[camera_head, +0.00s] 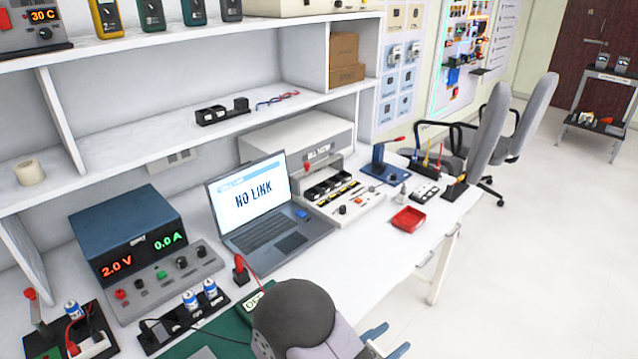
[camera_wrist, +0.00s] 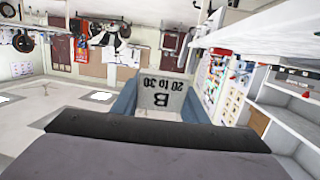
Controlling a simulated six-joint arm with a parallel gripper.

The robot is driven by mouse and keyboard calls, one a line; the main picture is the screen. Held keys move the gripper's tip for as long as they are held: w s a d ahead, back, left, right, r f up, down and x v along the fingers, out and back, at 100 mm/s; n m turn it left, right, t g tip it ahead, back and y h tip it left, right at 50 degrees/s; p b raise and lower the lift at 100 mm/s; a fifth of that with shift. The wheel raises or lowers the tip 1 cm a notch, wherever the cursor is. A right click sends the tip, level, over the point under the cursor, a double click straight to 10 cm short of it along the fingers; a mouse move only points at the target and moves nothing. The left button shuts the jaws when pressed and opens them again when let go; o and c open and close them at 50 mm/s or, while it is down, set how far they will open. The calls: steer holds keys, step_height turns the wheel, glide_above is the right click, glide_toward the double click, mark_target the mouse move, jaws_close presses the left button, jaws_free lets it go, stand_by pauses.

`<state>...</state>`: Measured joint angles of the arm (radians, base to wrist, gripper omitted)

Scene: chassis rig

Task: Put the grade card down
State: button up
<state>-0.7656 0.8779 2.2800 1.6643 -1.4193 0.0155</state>
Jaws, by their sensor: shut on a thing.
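The grade card (camera_wrist: 162,97) is a pale card marked "B 20 to 30", upside down in the wrist view. My gripper (camera_wrist: 165,104) is shut on it, with a blue finger on each side. In the head view my gripper (camera_head: 386,342) shows its blue fingers at the bottom edge, beyond the front of the white bench (camera_head: 375,260). My dark wrist hides part of the green mat (camera_head: 228,335).
A laptop (camera_head: 265,210) reading "NO LINK", a blue power supply (camera_head: 130,240) and a tester (camera_head: 345,205) stand behind. A red tray (camera_head: 408,218) lies on the right. Bare bench lies right of the laptop.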

step_height(320, 180, up, 19)
steer(key=p, duration=2.2)
steer(key=shift+f, duration=0.1)
